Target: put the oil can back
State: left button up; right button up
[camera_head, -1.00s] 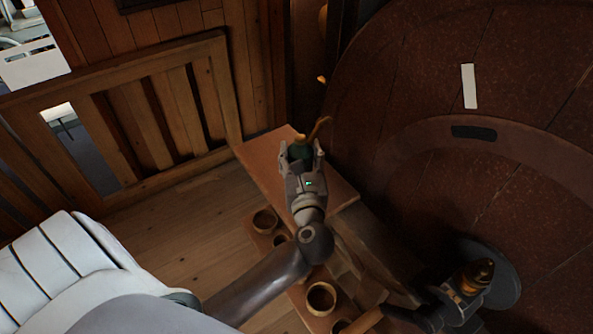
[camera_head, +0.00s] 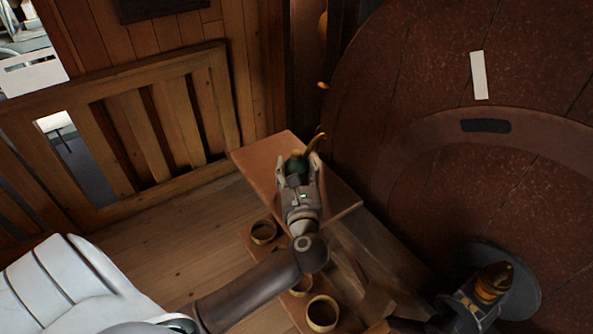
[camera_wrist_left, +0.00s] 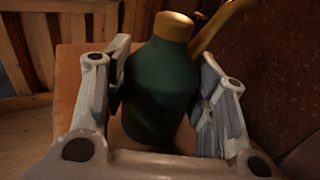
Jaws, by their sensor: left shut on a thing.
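The oil can (camera_head: 297,168) has a dark green body with a brass cap and a curved brass spout. My left gripper (camera_head: 298,178) is shut on it, one finger on each side of the body. In the left wrist view the oil can (camera_wrist_left: 157,88) stands between the two fingers of the left gripper (camera_wrist_left: 160,105), with its spout toward the upper right. Both are over a flat brown wooden shelf top (camera_head: 258,160). I cannot tell whether the can's base touches the shelf. My right gripper is not in view.
Below the shelf top, a lower board holds several round wooden cups (camera_head: 322,313). A large reddish-brown wooden disc (camera_head: 430,90) stands close on the right. A brass-topped fitting (camera_head: 493,282) is at the lower right. A slatted wooden railing (camera_head: 150,125) is behind on the left.

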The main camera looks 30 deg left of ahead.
pick_arm(q)
jog(key=shift+f, duration=0.2)
jog(key=o, duration=1.1)
jog(key=shift+c, duration=0.2)
jog(key=shift+o, duration=0.2)
jog(key=shift+r, duration=0.1)
jog(key=shift+r, duration=0.15)
jog(key=b+v, duration=0.4)
jog(key=v, duration=0.6)
jog(key=shift+s+d, duration=0.2)
jog(key=shift+s+d+b, duration=0.4)
jog(key=shift+s+d, duration=0.05)
jog(key=shift+s, duration=0.1)
